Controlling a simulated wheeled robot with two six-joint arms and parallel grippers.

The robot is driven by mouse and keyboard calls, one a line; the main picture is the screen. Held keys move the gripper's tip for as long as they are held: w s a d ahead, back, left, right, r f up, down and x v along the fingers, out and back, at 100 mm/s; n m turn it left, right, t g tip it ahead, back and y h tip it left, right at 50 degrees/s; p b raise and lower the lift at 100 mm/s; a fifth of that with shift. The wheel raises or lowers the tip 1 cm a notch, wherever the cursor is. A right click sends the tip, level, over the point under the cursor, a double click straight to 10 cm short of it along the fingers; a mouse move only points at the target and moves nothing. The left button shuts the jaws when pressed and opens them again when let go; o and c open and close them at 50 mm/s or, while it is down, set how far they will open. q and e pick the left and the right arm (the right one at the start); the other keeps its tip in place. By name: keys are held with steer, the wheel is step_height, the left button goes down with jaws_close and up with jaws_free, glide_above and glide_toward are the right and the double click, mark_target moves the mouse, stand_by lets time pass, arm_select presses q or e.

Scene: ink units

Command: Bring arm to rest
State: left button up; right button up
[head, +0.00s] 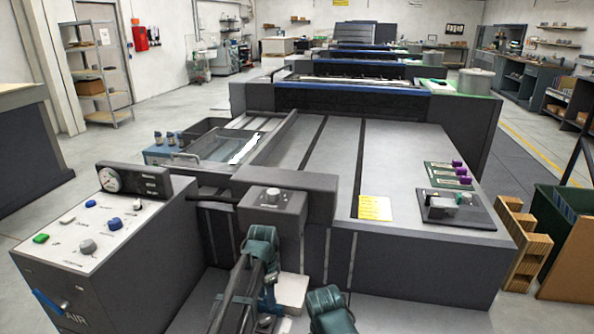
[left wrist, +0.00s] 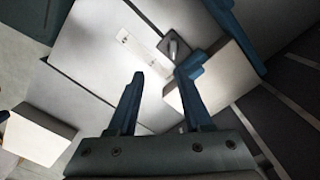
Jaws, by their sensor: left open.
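My left gripper (head: 268,300) is low in the middle of the head view, in front of the dark press unit, partly hidden by my own arm links. In the left wrist view my left gripper (left wrist: 161,76) shows two blue fingers spread apart with nothing between them. Pale grey panels lie beyond the fingertips, with a small metal handle-like part (left wrist: 174,46) near the right finger. I cannot tell how far away they are. My right gripper is in neither view.
A control console (head: 105,225) with a gauge and knobs stands at the left. A wooden rack (head: 522,245) stands at the right. Open floor lies far left.

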arm_select(q)
steer(key=s+d+r+n+y, duration=0.1)
steer(key=s+d+n, duration=0.2)
steer(key=s, duration=0.7)
steer(key=s+d+n, duration=0.3)
steer(key=s+n, duration=0.1)
steer(key=s, duration=0.7)
step_height(320, 180, up, 18)
steer(key=w+p, duration=0.1)
steer(key=p, duration=1.7)
steer(key=shift+a+f, duration=0.15)
